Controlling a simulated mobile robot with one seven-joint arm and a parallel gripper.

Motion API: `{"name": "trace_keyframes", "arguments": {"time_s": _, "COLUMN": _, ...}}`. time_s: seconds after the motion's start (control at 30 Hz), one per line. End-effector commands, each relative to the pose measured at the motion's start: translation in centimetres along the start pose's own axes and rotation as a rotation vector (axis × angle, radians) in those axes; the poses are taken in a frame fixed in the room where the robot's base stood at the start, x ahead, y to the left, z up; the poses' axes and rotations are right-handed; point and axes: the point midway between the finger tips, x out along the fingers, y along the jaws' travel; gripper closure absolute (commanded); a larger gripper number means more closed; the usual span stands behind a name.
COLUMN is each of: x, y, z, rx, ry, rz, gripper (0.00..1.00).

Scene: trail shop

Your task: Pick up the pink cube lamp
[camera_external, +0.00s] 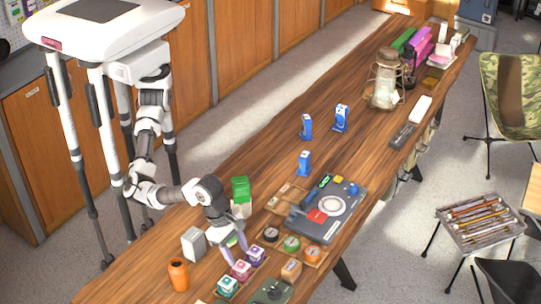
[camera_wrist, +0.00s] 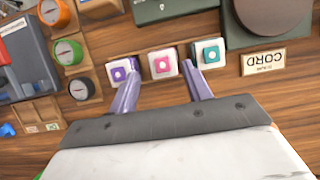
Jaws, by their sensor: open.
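The pink cube lamp (camera_wrist: 163,65), white with a pink face, is the middle one of three in a row in the wrist view. The purple cube lamp (camera_wrist: 122,71) is on its left and the teal cube lamp (camera_wrist: 208,54) on its right. In the external view the pink lamp (camera_external: 241,270) sits near the front of the table. My gripper (camera_wrist: 160,82) is open and empty, with purple fingers spread on either side of the pink lamp in the picture. In the external view my gripper (camera_external: 236,244) is just above the lamps; the exact height is unclear.
Round dials in orange, green (camera_wrist: 67,52) and black stand left of the lamps. A "CORD" sign (camera_wrist: 264,62) lies to the right. A grey device (camera_external: 325,208) and a green item (camera_external: 241,189) are close by. An orange bottle (camera_external: 178,274) stands left of the lamps.

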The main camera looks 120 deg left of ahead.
Motion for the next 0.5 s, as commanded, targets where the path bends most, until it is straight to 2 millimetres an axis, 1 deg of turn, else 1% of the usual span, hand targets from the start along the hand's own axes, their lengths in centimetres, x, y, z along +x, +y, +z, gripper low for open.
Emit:
{"name": "trace_keyframes", "arguments": {"time_s": 0.17, "x": 1.2, "y": -0.1, "z": -0.1, "rx": 0.002, "ry": 0.001, "rz": 0.003, "gripper": 0.51}}
{"name": "trace_keyframes", "arguments": {"time_s": 0.4, "x": 4.7, "y": -0.2, "z": -0.5, "rx": 0.001, "ry": 0.001, "rz": 0.003, "gripper": 0.51}}
{"name": "trace_keyframes", "arguments": {"time_s": 0.5, "x": 5.4, "y": -0.3, "z": -0.6, "rx": 0.001, "ry": 0.001, "rz": 0.001, "gripper": 0.51}}
